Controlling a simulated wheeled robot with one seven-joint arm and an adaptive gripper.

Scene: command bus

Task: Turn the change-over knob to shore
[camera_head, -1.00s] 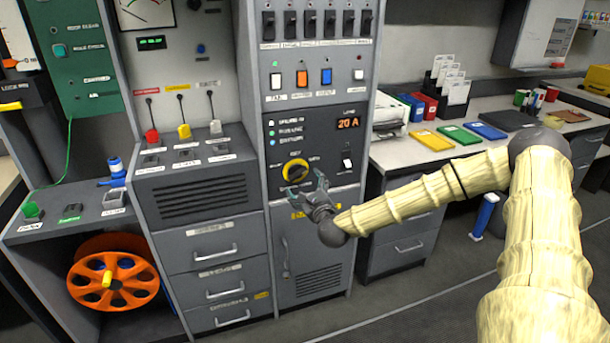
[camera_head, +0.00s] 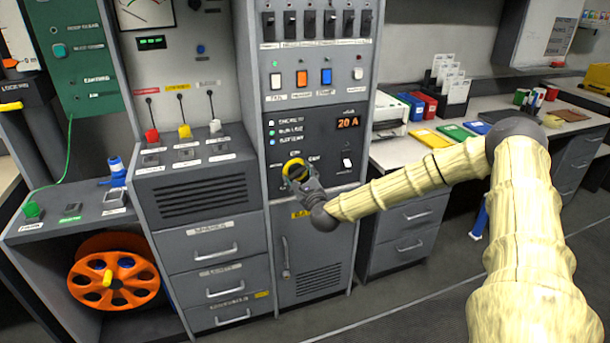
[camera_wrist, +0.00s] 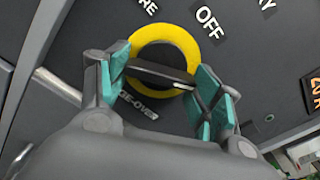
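The change-over knob is a dark bar on a yellow ring (camera_head: 291,163) on the dark panel of the middle cabinet. In the wrist view the yellow ring (camera_wrist: 188,38) and the dark bar (camera_wrist: 155,72) show, with a white mark near the bar's right end. "OFF" is above it, with partly cut labels ending "RE" at upper left and "RY" at upper right. My gripper (camera_head: 300,181) is at the knob. In the wrist view its teal fingers (camera_wrist: 163,84) are wide apart, one near each end of the bar. I cannot tell whether they touch it.
A lit "20 A" display (camera_head: 348,123) and a white switch (camera_head: 347,161) are right of the knob. Breaker switches (camera_head: 310,22) and coloured buttons (camera_head: 302,79) are above it. A lower cabinet door (camera_head: 318,255) is below. A desk (camera_head: 395,154) stands to the right.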

